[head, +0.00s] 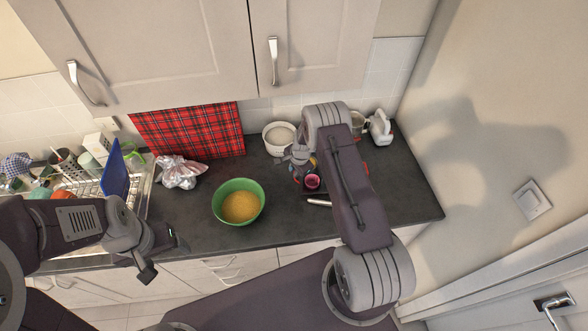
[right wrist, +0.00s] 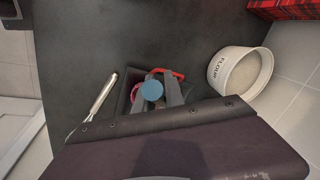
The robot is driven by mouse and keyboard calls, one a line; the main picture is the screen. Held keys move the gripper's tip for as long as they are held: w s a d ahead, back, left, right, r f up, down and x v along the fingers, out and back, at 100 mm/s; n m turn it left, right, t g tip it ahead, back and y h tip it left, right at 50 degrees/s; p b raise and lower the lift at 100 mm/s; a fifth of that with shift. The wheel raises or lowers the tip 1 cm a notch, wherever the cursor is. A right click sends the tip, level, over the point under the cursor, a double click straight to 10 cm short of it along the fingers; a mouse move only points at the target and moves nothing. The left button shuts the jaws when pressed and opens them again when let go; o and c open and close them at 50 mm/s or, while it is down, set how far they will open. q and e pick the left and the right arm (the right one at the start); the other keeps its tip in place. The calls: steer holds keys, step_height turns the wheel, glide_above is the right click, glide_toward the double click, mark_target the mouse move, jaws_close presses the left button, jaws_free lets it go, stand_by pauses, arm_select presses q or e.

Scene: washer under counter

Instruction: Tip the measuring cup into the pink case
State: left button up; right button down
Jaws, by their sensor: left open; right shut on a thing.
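The pink case (head: 312,182) sits in a dark holder on the counter in the head view, partly hidden by my right arm. Its pink edge also shows in the right wrist view (right wrist: 135,92), behind a finger. My right gripper (right wrist: 157,88) is shut above the holder. A round blue piece (right wrist: 152,92) shows between its fingers; it looks like part of the measuring cup. The rest of the cup is hidden, and its tilt cannot be told. My left gripper (head: 161,255) is open and empty in front of the counter, well left of the case.
A white flour tub (right wrist: 238,72) stands near the holder. A metal handle (right wrist: 100,95) lies beside it. A green bowl (head: 239,201) with yellow contents stands left of it. A dish rack (head: 140,190) is at far left, and a white jug-like item (head: 380,128) at back right.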

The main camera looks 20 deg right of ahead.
steer(key=s+f+t+b, duration=0.1)
steer(key=f+t+b, duration=0.1)
steer(key=b, duration=2)
steer(key=s+f+t+y+b, duration=0.1)
steer(key=t+b, duration=0.4)
steer(key=b, duration=1.8)
steer(key=f+t+b, duration=0.2)
steer(key=t+b, duration=0.2)
steer(key=b, duration=1.8)
steer(key=shift+s+d+f+y, duration=0.2)
steer(key=shift+s+f+y, duration=0.1)
steer(key=shift+s, duration=0.1)
steer(key=shift+r+t+b, duration=0.2)
steer(key=shift+t+b, duration=0.1)
steer(key=shift+b, duration=0.45)
